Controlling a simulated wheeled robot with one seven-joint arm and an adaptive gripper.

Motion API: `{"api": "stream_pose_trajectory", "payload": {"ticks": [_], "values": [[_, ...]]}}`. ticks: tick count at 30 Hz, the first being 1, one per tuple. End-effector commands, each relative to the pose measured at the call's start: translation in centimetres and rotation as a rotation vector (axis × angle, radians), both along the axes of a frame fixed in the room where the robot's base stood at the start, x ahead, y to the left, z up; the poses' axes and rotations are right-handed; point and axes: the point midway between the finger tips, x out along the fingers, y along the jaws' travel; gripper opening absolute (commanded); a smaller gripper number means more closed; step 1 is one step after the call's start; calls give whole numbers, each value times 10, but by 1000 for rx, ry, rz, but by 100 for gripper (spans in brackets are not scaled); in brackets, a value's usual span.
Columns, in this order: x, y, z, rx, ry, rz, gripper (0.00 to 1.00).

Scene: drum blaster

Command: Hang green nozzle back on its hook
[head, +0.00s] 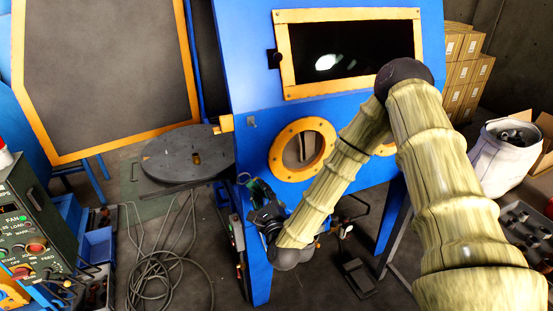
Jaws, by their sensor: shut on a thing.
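The green nozzle (256,186) is a small green piece at the front left of the blue blasting cabinet, below the left round port. My gripper (262,199) is dark, at the end of my arm in its tan ribbed sleeve, and is shut on the green nozzle. The fingers cover part of the nozzle. A small pale curved piece (243,178) shows just left of the nozzle and may be the hook; I cannot tell whether the nozzle touches it.
The blue cabinet (245,60) has a yellow-framed window and yellow-ringed ports. A round dark turntable (185,154) stands left of it. Loose cables (163,270) lie on the floor. A control box (35,235) is at far left. A white drum (505,155) and cartons stand right.

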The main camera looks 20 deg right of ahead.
Motion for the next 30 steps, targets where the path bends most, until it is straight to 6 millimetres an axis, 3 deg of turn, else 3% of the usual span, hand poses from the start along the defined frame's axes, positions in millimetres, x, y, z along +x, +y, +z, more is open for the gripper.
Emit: {"api": "stream_pose_trajectory", "payload": {"ticks": [1,6,12,18,30], "values": [[1,-7,20,49,-1,-7,0],[-2,-22,67,224,7,-19,0],[-8,-33,103,381,13,-27,0],[-11,-36,116,447,15,-29,0],[2,-35,116,451,16,-28,0]]}}
